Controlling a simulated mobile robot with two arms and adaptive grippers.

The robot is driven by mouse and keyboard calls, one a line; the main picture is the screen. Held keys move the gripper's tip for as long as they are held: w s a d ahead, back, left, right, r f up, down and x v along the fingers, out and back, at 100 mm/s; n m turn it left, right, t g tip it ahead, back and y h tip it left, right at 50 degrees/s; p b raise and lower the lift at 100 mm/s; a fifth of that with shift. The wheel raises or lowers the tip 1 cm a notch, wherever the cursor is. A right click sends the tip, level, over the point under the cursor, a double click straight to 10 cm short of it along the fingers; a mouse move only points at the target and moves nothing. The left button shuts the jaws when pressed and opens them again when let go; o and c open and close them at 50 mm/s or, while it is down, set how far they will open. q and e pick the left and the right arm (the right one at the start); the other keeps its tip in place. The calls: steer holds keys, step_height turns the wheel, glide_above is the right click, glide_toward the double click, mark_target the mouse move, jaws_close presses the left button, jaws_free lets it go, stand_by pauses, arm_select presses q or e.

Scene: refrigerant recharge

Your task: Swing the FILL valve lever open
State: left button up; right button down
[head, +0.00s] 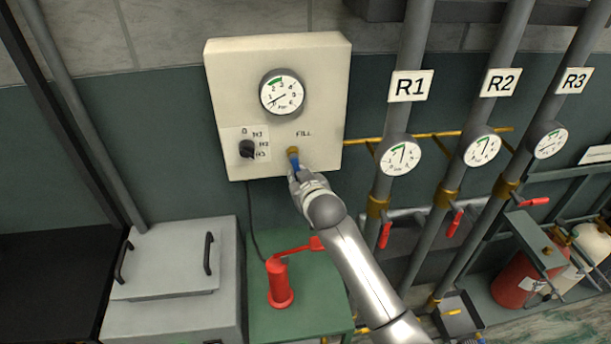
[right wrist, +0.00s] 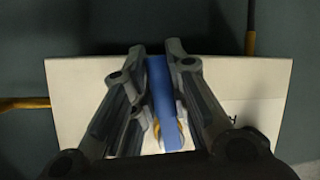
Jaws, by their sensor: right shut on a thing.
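The FILL valve is a brass fitting (head: 293,151) on the front of the cream panel box (head: 225,100), under the word FILL. Its blue lever (head: 296,164) hangs down from the fitting. My right gripper (head: 298,174) is at the lever, its fingers shut on it. In the right wrist view the blue lever (right wrist: 160,85) lies between the two fingers of my right gripper (right wrist: 158,65), and a bit of brass shows behind it. My left gripper is in neither view.
A round gauge (head: 282,92) and a black selector knob (head: 247,149) are on the box. Pipes labelled R1, R2 and R3 with red levers stand to the right. A red hand pump (head: 280,280) stands on a green stand below, beside a grey lidded case (head: 165,265).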

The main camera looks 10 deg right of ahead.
steer(key=shift+a+m+y, duration=0.5)
steer(key=shift+a+m, duration=0.05)
steer(key=shift+m, duration=0.15)
steer(key=shift+a, duration=0.1)
steer(key=c, duration=1.7)
jaws_free()
steer(key=shift+o, duration=0.2)
steer(key=shift+s, duration=0.15)
steer(key=v, duration=1.1)
steer(key=shift+s, duration=0.4)
steer(key=shift+r, duration=0.1)
